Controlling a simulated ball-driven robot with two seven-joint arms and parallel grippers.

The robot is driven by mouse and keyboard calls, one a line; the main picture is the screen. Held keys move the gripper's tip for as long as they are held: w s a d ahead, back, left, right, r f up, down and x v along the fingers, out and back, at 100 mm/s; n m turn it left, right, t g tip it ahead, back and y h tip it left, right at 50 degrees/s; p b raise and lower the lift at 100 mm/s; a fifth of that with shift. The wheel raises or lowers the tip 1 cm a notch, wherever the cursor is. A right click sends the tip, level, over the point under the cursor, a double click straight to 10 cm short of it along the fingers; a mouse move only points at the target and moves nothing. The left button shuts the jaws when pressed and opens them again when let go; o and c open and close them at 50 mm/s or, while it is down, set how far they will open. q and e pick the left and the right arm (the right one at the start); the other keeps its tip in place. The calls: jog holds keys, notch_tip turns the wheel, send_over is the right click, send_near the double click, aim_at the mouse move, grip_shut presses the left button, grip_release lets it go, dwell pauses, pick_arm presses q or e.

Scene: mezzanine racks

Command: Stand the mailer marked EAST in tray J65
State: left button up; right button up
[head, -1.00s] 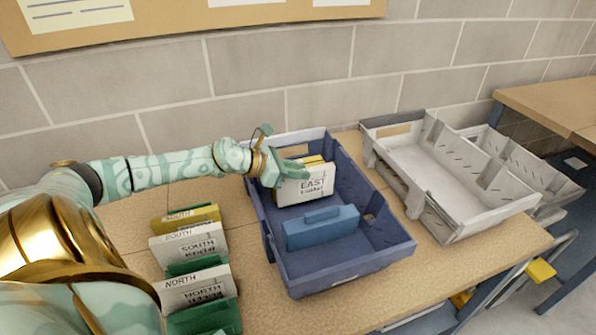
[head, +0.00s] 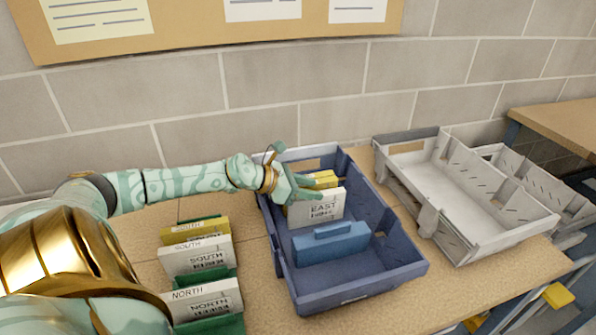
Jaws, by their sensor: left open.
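The white mailer marked EAST (head: 322,208) stands nearly upright in the blue tray (head: 352,292). A yellow piece (head: 326,178) shows just behind it, and a blue block (head: 331,243) stands in front of it. My left gripper (head: 303,190) is open at the mailer's upper left edge; whether it touches the mailer I cannot tell. The mailer's lower edge is partly hidden by the blue block. No J65 marking is readable on the blue tray. My right gripper is not in view.
Mailers marked SOUTH (head: 196,256) and NORTH (head: 208,300) stand with green and yellow pieces left of the blue tray. Empty grey trays (head: 470,247) lie to its right. A brick wall (head: 300,95) with a notice board rises behind the table.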

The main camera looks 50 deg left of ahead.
pick_arm(q)
jog(key=p+v, duration=0.2)
jog(key=v, duration=0.2)
jog(key=p+v, duration=0.2)
jog(key=v, duration=0.2)
jog(key=p+v, duration=0.2)
jog(key=v, duration=0.2)
jog(key=shift+r, duration=0.45)
jog(key=shift+r+p, duration=0.1)
jog(key=shift+p, duration=0.25)
